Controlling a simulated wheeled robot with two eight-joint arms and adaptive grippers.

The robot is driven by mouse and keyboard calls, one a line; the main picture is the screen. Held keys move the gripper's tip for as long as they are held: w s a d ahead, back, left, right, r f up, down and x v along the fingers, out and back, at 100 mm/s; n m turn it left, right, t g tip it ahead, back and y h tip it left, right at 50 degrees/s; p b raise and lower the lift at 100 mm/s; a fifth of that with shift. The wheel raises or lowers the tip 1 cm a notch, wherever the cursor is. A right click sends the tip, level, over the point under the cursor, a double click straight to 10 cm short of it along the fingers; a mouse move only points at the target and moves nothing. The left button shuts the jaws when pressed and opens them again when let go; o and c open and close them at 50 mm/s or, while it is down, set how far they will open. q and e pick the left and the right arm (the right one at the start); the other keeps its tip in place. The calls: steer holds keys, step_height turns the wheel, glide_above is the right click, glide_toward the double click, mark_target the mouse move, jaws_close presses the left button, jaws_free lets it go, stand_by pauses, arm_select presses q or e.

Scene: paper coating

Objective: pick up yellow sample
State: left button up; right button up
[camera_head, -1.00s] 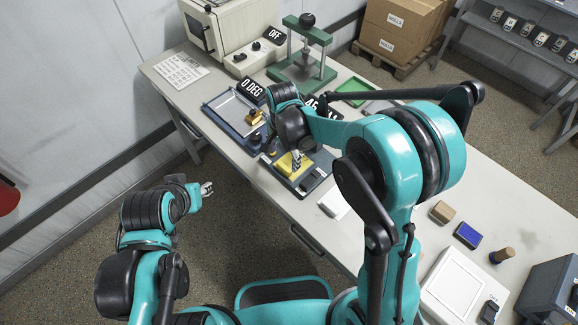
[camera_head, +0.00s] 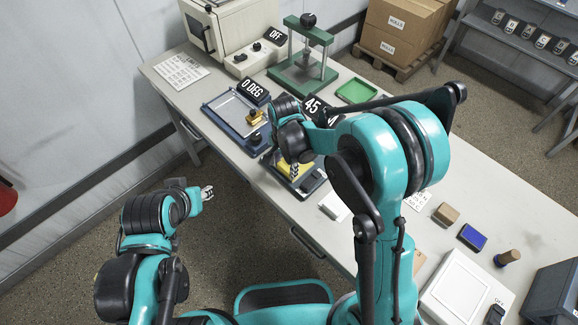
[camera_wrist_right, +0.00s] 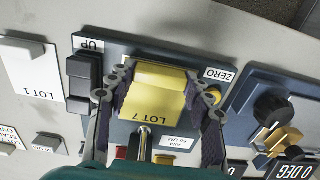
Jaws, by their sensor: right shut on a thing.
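The yellow sample (camera_wrist_right: 155,88), marked LOT 7, shows in the right wrist view at the dark blue gauge base marked UP and ZERO (camera_wrist_right: 128,50). My right gripper (camera_wrist_right: 160,92) has a finger on each side of it and is shut on it. Whether the sample is clear of the base, I cannot tell. In the head view the yellow sample (camera_head: 282,167) is partly hidden by my right gripper (camera_head: 294,172). My left gripper (camera_head: 207,192) is off the table's near edge, away from the sample; its fingers are too small to judge.
The blue device with the 0 DEG sign (camera_head: 229,112) stands beside the gauge. A green press (camera_head: 303,70) and a green tray (camera_head: 358,91) are behind. A white card (camera_head: 335,206), a tan block (camera_head: 446,214) and a blue pad (camera_head: 472,236) lie to the right.

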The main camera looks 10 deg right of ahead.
steer(key=shift+r, duration=0.1)
steer(key=shift+r, duration=0.25)
steer(key=s+a+p, duration=0.3)
steer(key=s+a, duration=0.8)
steer(key=a, duration=0.3)
steer(key=shift+w+d+b, duration=0.4)
steer(key=shift+w+d, duration=0.7)
steer(key=shift+d, duration=0.3)
steer(key=shift+w+d+b, duration=0.35)
steer(key=shift+w+d, duration=0.75)
steer(key=shift+d, duration=0.3)
step_height(320, 180, up, 6)
steer(key=p, duration=0.4)
